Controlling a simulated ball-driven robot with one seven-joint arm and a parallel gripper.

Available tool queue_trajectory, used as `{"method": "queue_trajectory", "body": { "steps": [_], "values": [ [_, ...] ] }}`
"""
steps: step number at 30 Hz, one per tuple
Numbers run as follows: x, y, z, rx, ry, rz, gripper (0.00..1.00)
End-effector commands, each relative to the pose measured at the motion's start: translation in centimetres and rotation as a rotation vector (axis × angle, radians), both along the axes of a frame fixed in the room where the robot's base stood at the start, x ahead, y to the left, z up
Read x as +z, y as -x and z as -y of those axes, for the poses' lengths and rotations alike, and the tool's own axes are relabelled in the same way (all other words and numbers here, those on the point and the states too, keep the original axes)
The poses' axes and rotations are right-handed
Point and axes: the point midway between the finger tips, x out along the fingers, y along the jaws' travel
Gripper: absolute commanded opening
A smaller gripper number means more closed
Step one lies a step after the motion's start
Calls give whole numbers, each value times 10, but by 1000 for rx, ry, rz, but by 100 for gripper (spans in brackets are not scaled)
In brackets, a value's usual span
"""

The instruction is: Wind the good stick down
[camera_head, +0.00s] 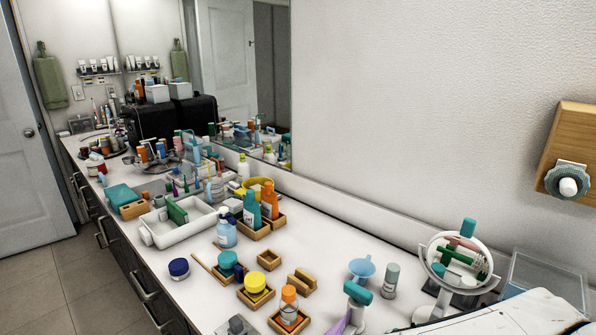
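I cannot tell which thing is the good stick. A grey-white upright cylinder (390,281) with a greenish top stands on the counter right of centre. An orange-topped cylinder (289,304) with a clear lower part stands in a small wooden holder (301,325) near the front edge of the view. No raised stick shows clearly on either. My gripper is not in view.
The long white counter (323,230) is cluttered with bottles, jars, wooden holders and a white tray (171,237). A round mirror (432,285) and a clear box (560,278) stand at right. A wooden wall plate (578,135) carries a round knob. Bare counter lies around the centre.

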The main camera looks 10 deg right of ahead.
Motion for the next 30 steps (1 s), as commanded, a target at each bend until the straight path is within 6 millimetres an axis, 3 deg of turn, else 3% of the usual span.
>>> {"method": "queue_trajectory", "body": {
  "steps": [30],
  "values": [
    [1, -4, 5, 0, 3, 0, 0]
  ]
}}
